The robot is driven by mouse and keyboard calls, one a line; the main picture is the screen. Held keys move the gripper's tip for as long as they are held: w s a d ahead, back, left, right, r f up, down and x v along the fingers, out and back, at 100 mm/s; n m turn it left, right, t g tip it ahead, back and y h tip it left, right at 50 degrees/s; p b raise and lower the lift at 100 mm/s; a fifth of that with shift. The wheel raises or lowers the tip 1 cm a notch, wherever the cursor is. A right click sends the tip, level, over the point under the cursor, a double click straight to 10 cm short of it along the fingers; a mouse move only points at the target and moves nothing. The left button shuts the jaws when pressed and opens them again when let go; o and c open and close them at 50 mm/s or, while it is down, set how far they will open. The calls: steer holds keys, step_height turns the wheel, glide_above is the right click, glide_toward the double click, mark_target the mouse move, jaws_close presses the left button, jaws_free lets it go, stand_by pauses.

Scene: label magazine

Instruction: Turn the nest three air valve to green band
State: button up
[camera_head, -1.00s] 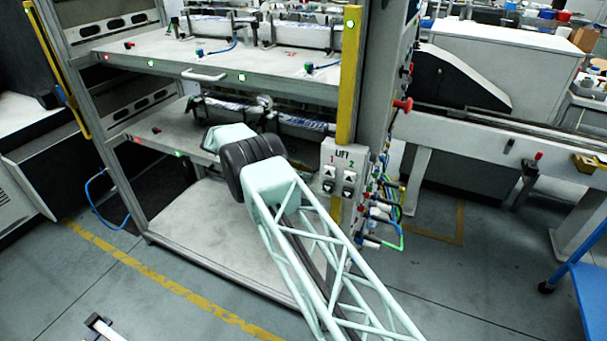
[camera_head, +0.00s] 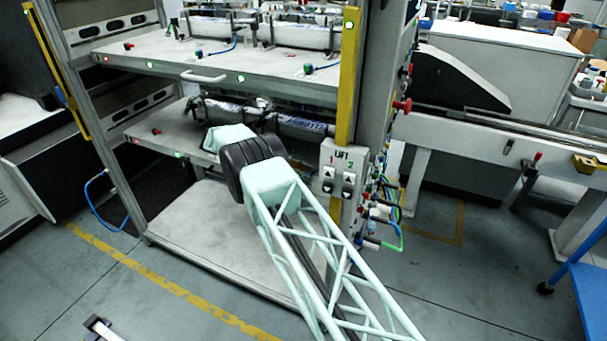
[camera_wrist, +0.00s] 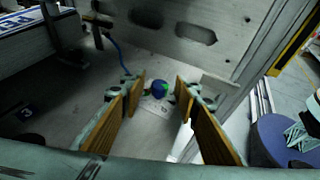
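In the wrist view, a round blue and green valve knob (camera_wrist: 160,90) stands on a pale shelf deck (camera_wrist: 75,105). A white label plate (camera_wrist: 156,108) lies by its base, too small to read. A dark tag marked 3 (camera_wrist: 27,112) is on the deck to the left. My gripper (camera_wrist: 159,82) is open, its two tan-padded fingers on either side of the knob in the picture. A gap shows on both sides, and I see no contact. In the head view, my own arm hides the gripper and this knob, at the lower shelf (camera_head: 165,140).
A blue hose (camera_wrist: 117,48) runs left of the knob. A pale panel with oval slots (camera_wrist: 195,33) rises behind it. A frame post with a yellow strip (camera_head: 347,75) and a lift switch box (camera_head: 341,172) stand right of my wrist. A label roll (camera_head: 300,125) lies on the lower shelf.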

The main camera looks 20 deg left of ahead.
step_height(320, 180, up, 10)
stand_by(0.7)
stand_by(0.4)
